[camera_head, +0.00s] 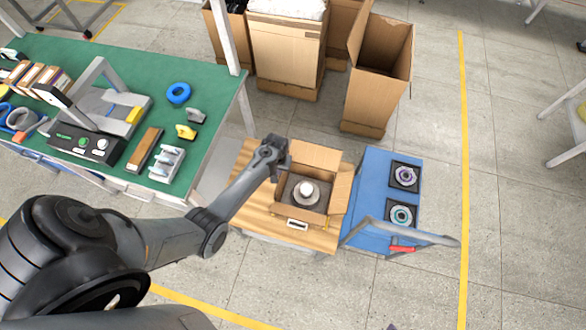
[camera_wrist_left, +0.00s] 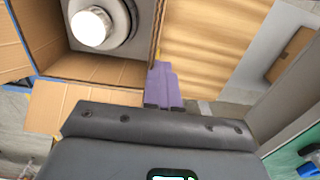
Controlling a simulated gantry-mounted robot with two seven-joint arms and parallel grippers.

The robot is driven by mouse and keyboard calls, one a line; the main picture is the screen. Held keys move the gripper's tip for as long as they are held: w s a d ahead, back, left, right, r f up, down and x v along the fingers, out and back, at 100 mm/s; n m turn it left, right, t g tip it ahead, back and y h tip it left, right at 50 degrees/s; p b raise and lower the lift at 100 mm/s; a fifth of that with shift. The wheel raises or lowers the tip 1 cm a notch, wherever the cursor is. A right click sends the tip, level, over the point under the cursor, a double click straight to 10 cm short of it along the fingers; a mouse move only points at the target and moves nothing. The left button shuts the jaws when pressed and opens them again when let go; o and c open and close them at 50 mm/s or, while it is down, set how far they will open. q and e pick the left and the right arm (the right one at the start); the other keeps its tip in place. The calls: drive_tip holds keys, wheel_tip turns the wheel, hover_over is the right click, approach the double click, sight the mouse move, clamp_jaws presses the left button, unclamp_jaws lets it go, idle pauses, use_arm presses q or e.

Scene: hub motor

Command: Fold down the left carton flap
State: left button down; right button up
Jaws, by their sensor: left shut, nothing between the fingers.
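The open carton (camera_head: 325,155) stands on a wood-topped stand, with a grey hub motor (camera_head: 306,193) and its white cap inside. The motor also shows in the left wrist view (camera_wrist_left: 92,28). The carton's right flap (camera_head: 340,190) leans outward. In the left wrist view, another flap (camera_wrist_left: 75,102) spreads out below the motor. My left gripper (camera_head: 276,164) is at the carton's back left corner. Its purple fingers (camera_wrist_left: 163,86) are shut and empty, close beside the carton wall; contact is unclear. The left flap is not clearly visible. My right gripper is not in view.
Bare wooden top (camera_head: 252,200) lies left of the carton. A blue cart (camera_head: 375,185) with a grey handle and round parts stands to the right. A green workbench (camera_head: 205,150) is at left, and tall cartons (camera_head: 385,95) stand behind.

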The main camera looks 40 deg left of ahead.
use_arm(q)
drive_tip(key=shift+s+d+f, duration=0.2)
drive_tip(key=shift+d+f, duration=0.5)
drive_tip(key=shift+f, duration=0.25)
drive_tip(key=shift+w+d+r, duration=0.15)
drive_tip(key=shift+w+d, duration=0.4)
drive_tip(key=shift+d, duration=0.25)
drive_tip(key=shift+w+d+r, duration=0.15)
drive_tip(key=shift+w+d, duration=0.4)
drive_tip(key=shift+d, duration=0.3)
drive_tip(key=shift+w+d+r, duration=0.15)
drive_tip(key=shift+w+d, duration=0.4)
drive_tip(key=shift+d, duration=0.25)
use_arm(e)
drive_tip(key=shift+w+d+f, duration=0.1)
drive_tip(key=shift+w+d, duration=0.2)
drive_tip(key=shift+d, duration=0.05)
use_arm(q)
drive_tip(key=shift+f, duration=0.1)
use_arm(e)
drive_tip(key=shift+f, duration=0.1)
